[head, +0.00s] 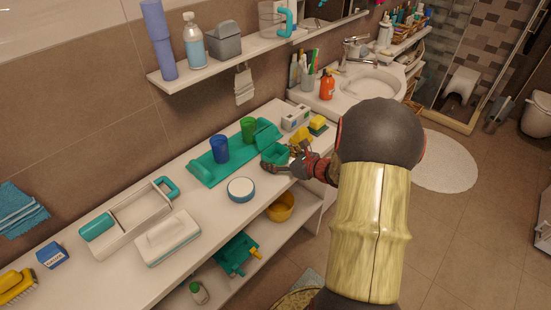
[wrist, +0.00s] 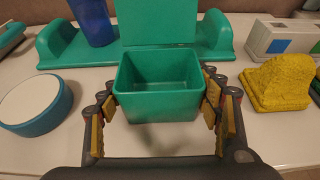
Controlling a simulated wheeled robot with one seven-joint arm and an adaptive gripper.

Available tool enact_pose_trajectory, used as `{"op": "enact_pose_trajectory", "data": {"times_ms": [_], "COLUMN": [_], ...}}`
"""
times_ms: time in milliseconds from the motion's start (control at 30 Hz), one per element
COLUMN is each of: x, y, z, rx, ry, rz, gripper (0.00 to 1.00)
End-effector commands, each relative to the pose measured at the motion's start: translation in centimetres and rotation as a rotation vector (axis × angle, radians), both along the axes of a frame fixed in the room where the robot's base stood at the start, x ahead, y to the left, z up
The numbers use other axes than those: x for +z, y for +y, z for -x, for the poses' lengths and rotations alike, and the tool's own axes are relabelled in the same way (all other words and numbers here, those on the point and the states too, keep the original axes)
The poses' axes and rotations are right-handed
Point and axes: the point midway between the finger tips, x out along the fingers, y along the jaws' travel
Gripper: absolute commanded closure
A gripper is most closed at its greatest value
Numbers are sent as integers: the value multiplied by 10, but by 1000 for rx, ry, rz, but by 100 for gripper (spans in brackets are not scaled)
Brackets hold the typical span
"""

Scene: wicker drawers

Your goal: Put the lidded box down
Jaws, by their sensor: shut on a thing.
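The lidded box is a teal-green box (head: 275,155) at the right part of the white counter. The wrist view shows the box (wrist: 160,98) upright and empty, with its lid (wrist: 158,22) swung open at the back. My gripper (wrist: 160,105) is shut on the box, its yellow-padded fingers against the left and right sides. In the head view my gripper (head: 291,164) reaches in from the right. Whether the bottom of the box touches the counter I cannot tell.
A teal tray (head: 207,174) with a blue cup (head: 219,149) and a green cup (head: 248,128) lies behind. A round white-and-blue tub (head: 241,189) is to the left. A yellow lumpy object (wrist: 280,84) and a white carton (head: 295,117) are to the right. Bare counter shows in front.

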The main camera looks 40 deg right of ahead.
Motion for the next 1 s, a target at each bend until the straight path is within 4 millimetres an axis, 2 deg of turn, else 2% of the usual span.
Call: {"op": "enact_pose_trajectory", "data": {"times_ms": [67,100,367,800,1000], "x": [-4,-3,-2,3,17], "y": [0,0,0,0,-4], "z": [0,0,0,2,33], "rx": [0,0,0,-1,-5], "ry": [0,0,0,0,1], "rz": [-1,-1,-1,-1,-2], "gripper": [63,34,19,18,18]}}
